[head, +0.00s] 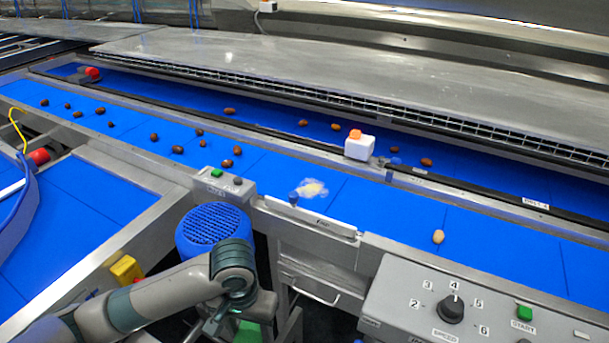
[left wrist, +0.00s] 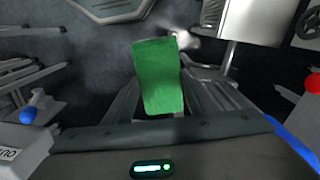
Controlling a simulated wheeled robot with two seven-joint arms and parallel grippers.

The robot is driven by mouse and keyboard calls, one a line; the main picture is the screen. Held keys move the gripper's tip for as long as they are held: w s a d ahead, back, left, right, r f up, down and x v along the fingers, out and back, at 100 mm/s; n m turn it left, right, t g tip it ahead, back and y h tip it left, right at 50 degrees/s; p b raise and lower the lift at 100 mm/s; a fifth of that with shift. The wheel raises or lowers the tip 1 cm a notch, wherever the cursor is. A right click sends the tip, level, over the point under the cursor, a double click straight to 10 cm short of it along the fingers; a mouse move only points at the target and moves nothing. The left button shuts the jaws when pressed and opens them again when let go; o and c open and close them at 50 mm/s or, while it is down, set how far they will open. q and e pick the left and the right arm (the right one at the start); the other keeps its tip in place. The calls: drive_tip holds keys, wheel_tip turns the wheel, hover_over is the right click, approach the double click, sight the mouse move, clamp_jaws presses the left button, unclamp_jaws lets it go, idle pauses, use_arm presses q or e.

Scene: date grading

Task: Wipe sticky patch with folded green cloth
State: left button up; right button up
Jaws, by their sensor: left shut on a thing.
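The sticky patch (head: 314,188) is a pale yellowish smear on the blue belt (head: 375,207), near the belt's front edge in the head view. The folded green cloth (left wrist: 158,78) is between the fingers of my left gripper (left wrist: 160,98), which is shut on it. In the head view a little of the cloth (head: 250,333) shows low at the bottom edge, beside my left wrist. My left gripper is in front of the belt and below its edge, apart from the patch; its fingers are mostly hidden there. My right gripper is not in view.
Several brown dates lie on the belts, and a paler one (head: 438,237) lies right of the patch. A blue round basket-like thing (head: 213,226) stands behind my left wrist. A control panel (head: 480,305) with a dial is at the lower right. A metal rail (head: 310,218) edges the belt.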

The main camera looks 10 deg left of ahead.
use_arm(q)
drive_tip(key=shift+r, duration=0.1)
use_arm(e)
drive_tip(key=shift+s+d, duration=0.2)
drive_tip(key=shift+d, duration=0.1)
